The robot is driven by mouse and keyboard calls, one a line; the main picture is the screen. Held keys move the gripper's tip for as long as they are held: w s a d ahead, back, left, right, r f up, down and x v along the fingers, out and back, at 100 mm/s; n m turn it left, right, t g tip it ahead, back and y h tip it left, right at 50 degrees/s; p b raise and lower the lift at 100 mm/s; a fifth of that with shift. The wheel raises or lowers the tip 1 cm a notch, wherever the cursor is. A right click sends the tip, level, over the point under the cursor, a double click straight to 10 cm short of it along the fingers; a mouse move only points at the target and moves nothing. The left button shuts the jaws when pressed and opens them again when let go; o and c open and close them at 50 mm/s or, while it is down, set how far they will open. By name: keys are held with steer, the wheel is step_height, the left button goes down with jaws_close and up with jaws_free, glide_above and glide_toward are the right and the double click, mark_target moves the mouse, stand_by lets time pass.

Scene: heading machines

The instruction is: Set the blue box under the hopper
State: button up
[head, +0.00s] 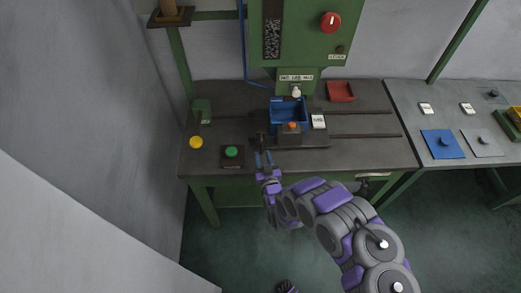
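The blue box (275,117) is open-topped and stands upright on the dark workbench, at the front of the green machine. The hopper (300,35) is the green body above it, with a window of dark bits. Its pale spout (296,92) appears over the box's back edge; the exact alignment is hard to tell. My gripper (263,159) is at the bench's front edge, in front and to the left of the box. Its two fingers are apart with nothing visible between them. A grey block with an orange top (291,127) covers part of the box's front.
The bench (365,153) holds a green button (231,152), a yellow button (196,142), a red tray (340,91) and a white label card (318,122). A grey side table (400,95) at right carries blue and grey plates. Open floor lies in front.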

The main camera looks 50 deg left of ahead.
steer(key=p+v, duration=0.2)
steer(key=v, duration=1)
steer(key=shift+s+p, duration=0.2)
steer(key=shift+p, duration=0.15)
